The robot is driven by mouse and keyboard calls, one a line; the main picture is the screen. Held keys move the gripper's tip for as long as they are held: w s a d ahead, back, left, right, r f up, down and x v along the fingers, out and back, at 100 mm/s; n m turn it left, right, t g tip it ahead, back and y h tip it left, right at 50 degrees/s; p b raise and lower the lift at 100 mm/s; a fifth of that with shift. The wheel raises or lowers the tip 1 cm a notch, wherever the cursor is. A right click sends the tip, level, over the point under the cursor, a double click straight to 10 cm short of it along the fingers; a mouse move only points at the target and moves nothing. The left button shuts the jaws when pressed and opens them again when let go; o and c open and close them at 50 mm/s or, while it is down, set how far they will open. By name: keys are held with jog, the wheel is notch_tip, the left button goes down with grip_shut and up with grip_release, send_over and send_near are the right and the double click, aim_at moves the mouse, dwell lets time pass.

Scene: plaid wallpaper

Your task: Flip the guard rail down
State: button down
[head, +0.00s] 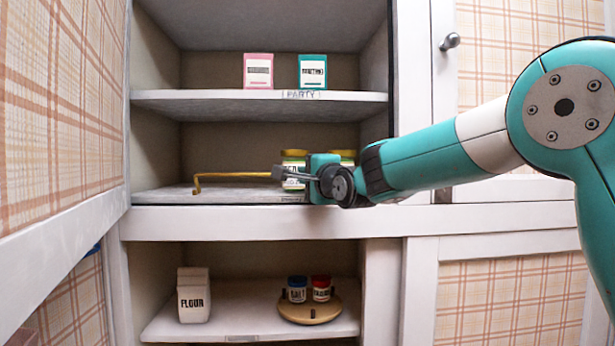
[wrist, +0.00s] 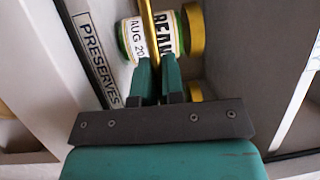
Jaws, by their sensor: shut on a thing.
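The guard rail (head: 235,175) is a thin brass-yellow bar with a bent left end, running across the front of the middle shelf (head: 160,195). It stands a little above the shelf surface. My gripper (head: 284,173) is at the rail, in front of the jars. In the wrist view the rail (wrist: 150,25) passes between the two teal fingers of my gripper (wrist: 157,78), which are shut on it. The rail's right end is hidden behind my arm. A jar with a yellow lid (wrist: 195,30) and a white label stands close behind the rail.
Another yellow-lidded jar (head: 347,154) is partly hidden by my gripper. The upper shelf holds a pink box (head: 258,70) and a teal box (head: 312,71). Below are a flour bag (head: 193,296) and a round tray (head: 310,314) with two small jars. An open door (head: 65,120) stands at left.

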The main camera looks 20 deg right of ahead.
jog(key=f+t+b, duration=0.1)
jog(key=b, duration=0.4)
jog(key=shift+s+f+n+y, duration=0.15)
jog(key=shift+s+n+y, duration=0.05)
jog(key=shift+n+y, duration=0.1)
jog(key=t+b, duration=0.1)
jog(key=b, duration=0.1)
jog(key=shift+s+a+b, duration=0.1)
jog(key=shift+s+b, duration=0.05)
jog(key=shift+b, duration=0.2)
jog(key=shift+s+n+b, duration=0.1)
jog(key=shift+n+b, duration=0.3)
jog(key=shift+b, duration=0.3)
jog(key=shift+t, duration=0.3)
jog(key=shift+r, duration=0.3)
jog(key=c, duration=1.2)
grip_release()
jog(key=shift+c, duration=0.2)
jog(key=shift+s+f, duration=0.1)
jog(key=shift+s, duration=0.05)
jog(key=b+v, duration=0.8)
jog(key=v, duration=0.9)
jog(key=shift+d, duration=0.25)
